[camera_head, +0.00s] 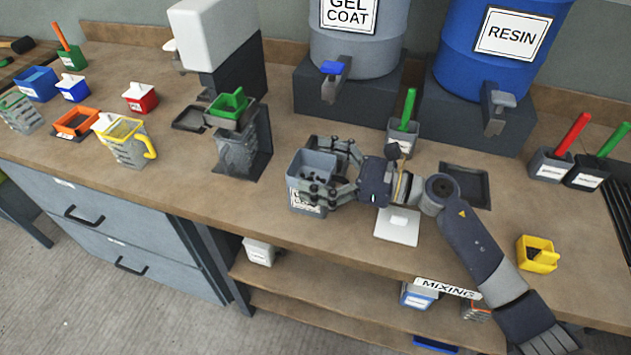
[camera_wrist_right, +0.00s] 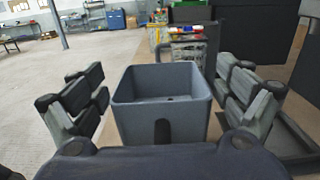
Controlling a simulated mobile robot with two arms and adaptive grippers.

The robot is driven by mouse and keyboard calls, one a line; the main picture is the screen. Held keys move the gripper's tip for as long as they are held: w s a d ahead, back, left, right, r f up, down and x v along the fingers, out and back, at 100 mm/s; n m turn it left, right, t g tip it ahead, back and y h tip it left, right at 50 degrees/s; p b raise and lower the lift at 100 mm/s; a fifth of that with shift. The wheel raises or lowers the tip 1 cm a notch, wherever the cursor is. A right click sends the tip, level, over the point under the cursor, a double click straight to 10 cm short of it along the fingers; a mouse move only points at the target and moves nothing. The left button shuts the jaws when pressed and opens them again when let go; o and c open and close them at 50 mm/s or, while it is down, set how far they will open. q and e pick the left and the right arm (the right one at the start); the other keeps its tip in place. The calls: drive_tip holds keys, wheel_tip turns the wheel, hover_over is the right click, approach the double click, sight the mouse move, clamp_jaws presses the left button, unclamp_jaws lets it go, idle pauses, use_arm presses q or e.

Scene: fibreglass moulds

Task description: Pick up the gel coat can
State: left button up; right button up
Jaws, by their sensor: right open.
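The gel coat can is a grey, square, open-topped can (camera_head: 301,195) with a white label, upright near the bench's front edge. Its label is partly covered by a finger and hard to read in the head view. In the right wrist view the can (camera_wrist_right: 160,122) sits centred, its inside empty as far as I see. My right gripper (camera_head: 325,174) is open, with its fingers on either side of the can. In the right wrist view the gripper (camera_wrist_right: 165,100) shows gaps between both fingers and the can walls. My left gripper is not in view.
A grey gel coat drum (camera_head: 368,50) and a blue resin drum (camera_head: 480,60) stand behind on dark blocks. A white scale (camera_head: 397,230) lies under my right wrist. A clear jug (camera_head: 238,153) stands left of the can. A yellow cup (camera_head: 536,262) is at the right front.

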drive_tip(key=shift+c, duration=0.8)
drive_tip(key=c, duration=1.8)
drive_tip(key=shift+w+r, duration=0.1)
drive_tip(key=shift+c, duration=1)
